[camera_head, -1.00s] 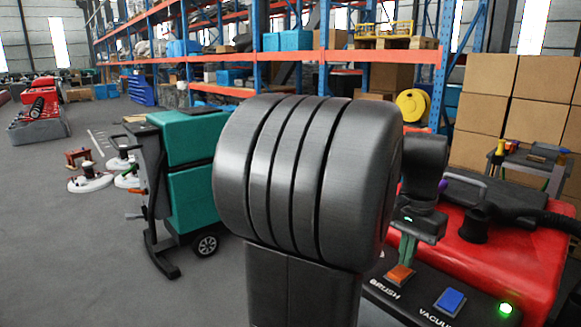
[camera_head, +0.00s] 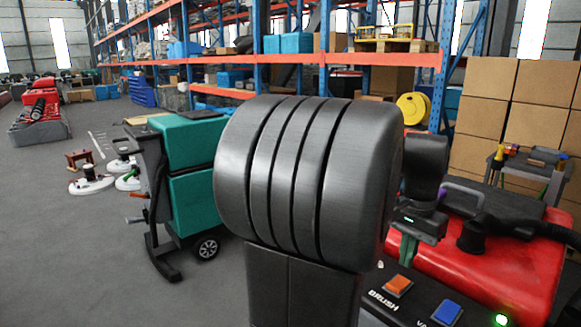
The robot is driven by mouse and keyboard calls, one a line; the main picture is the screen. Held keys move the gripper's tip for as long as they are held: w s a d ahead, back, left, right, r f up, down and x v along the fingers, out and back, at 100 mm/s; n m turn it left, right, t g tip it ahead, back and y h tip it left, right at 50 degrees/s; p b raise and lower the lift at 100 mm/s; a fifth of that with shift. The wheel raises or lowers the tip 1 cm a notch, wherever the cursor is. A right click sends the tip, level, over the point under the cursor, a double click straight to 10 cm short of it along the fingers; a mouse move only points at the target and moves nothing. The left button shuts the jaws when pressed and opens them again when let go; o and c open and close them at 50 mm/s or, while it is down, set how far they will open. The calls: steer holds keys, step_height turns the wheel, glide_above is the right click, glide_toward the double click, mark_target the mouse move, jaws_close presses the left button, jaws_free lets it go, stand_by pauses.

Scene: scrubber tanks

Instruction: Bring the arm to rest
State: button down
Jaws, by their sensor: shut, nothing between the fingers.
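My arm's large dark ribbed joint fills the middle of the view and hides much of what lies behind it. Beyond it, to its right, my gripper (camera_head: 407,248) points down, its greenish fingers together and empty. It is partly hidden by my arm. A small green light shows on its body. In the picture it lies just above the orange button (camera_head: 398,286) on the red machine's black panel (camera_head: 382,309); I cannot tell the gap between them.
The red scrubber (camera_head: 520,265) with a black hose (camera_head: 525,228) stands close at right, with a blue button (camera_head: 447,313). A teal cart (camera_head: 190,190) stands left of my arm. Boxes (camera_head: 490,90) and shelving (camera_head: 385,58) are behind. The grey floor (camera_head: 70,250) at left is open.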

steer(key=shift+r+p, duration=0.4)
steer(key=shift+r, duration=0.4)
step_height(320, 180, down, 4)
steer(key=b, duration=0.4)
steer(key=shift+f+b, duration=0.25)
steer(key=shift+b, duration=0.05)
step_height(320, 180, up, 5)
steer(key=p, duration=0.3)
steer(key=shift+n, duration=0.7)
steer(key=s+a, duration=0.1)
steer(key=a+p, duration=0.1)
steer(key=a, duration=0.1)
steer(key=s+a+f+p, duration=0.1)
steer(key=shift+s+a, duration=0.25)
steer(key=shift+s, duration=0.1)
steer(key=shift+s+a+f, duration=0.15)
steer(key=shift+a, duration=0.1)
